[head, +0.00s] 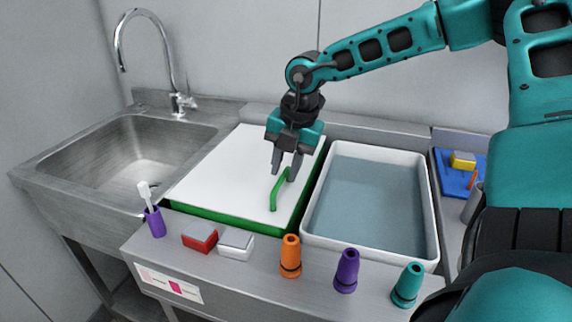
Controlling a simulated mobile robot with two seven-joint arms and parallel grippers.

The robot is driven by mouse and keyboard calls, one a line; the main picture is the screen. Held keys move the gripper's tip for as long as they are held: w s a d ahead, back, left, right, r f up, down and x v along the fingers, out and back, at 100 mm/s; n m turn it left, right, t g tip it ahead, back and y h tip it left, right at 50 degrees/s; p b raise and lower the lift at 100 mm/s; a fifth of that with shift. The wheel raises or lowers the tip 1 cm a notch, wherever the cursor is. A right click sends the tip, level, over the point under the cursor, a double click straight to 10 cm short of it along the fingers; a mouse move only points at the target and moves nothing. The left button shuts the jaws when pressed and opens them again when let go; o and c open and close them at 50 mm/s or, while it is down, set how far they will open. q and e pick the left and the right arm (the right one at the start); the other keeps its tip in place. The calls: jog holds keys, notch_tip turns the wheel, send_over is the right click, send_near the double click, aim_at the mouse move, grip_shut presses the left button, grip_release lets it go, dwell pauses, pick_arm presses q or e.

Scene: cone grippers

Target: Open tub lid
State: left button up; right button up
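The closed tub (230,224) shows a green edge under a flat white lid (222,170). A green bar handle (274,198) stands on the right part of the lid. My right gripper (285,174) points down over the lid at the far end of the handle. Its two fingers are apart, with a gap between them, and the handle's far end lies close to or between the fingertips. I cannot tell whether they touch it. My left gripper is out of view.
A steel sink (130,150) with a tap (180,100) is at left. An open water-filled white tub (434,225) stands right of the lid. In front are a purple brush cup (155,222), red (199,238) and white (236,243) blocks, and orange (290,257), purple (346,272) and teal (407,286) cones.

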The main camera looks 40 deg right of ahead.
grip_shut()
dwell(0.3)
jog(key=shift+r, duration=0.15)
